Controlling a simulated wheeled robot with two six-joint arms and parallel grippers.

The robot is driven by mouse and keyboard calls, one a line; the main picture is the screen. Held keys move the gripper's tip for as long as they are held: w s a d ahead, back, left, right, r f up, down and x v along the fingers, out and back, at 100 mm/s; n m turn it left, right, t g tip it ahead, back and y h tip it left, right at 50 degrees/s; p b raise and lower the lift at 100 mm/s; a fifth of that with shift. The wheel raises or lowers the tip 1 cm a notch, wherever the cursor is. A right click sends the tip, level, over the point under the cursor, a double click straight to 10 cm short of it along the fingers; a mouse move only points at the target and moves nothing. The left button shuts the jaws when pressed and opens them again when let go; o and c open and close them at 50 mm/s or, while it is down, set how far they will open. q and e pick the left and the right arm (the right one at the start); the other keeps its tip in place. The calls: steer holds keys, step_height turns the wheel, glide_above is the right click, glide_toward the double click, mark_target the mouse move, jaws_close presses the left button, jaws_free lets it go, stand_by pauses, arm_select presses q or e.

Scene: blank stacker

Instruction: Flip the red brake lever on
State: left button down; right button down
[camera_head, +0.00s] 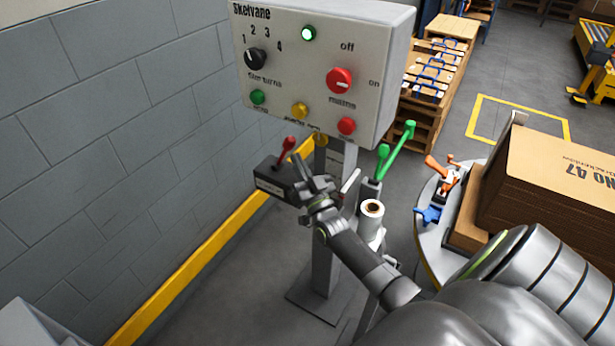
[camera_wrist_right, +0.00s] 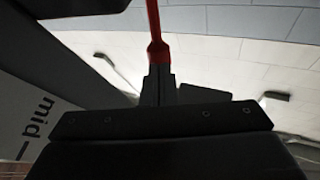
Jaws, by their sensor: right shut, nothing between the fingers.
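The red brake lever (camera_head: 285,150) rises from a small dark box (camera_head: 272,182) with a white label, mounted on the post under the control panel. It leans up and to the right in the head view. My right gripper (camera_head: 309,172) is just right of the lever and box. In the right wrist view the closed fingers (camera_wrist_right: 158,85) are in the lower middle, and a red bar (camera_wrist_right: 154,25), likely the lever, stretches up beyond their tips. I cannot tell whether they touch. My left gripper is out of view.
The control panel (camera_head: 320,60) overhangs the box, with a black dial, a red knob and lit green lamp.

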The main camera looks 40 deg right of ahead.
steer(key=shift+x, duration=0.8)
steer(key=shift+w+r+p, duration=0.15)
steer(key=shift+r+p, duration=0.2)
steer(key=shift+p, duration=0.55)
steer(key=w+a+r+n+g+y+p, duration=0.1)
steer(key=w+a+r+n+g+p, duration=0.1)
steer(key=w+g+p, duration=0.3)
steer(key=w+a+n+p, duration=0.1)
steer(key=w+p, duration=0.2)
steer(key=p, duration=0.3)
steer(key=shift+a+r+n+y+p, duration=0.3)
steer(key=shift+r+p, duration=0.1)
steer(key=shift+w+r, duration=0.2)
steer(key=shift+r, duration=0.1)
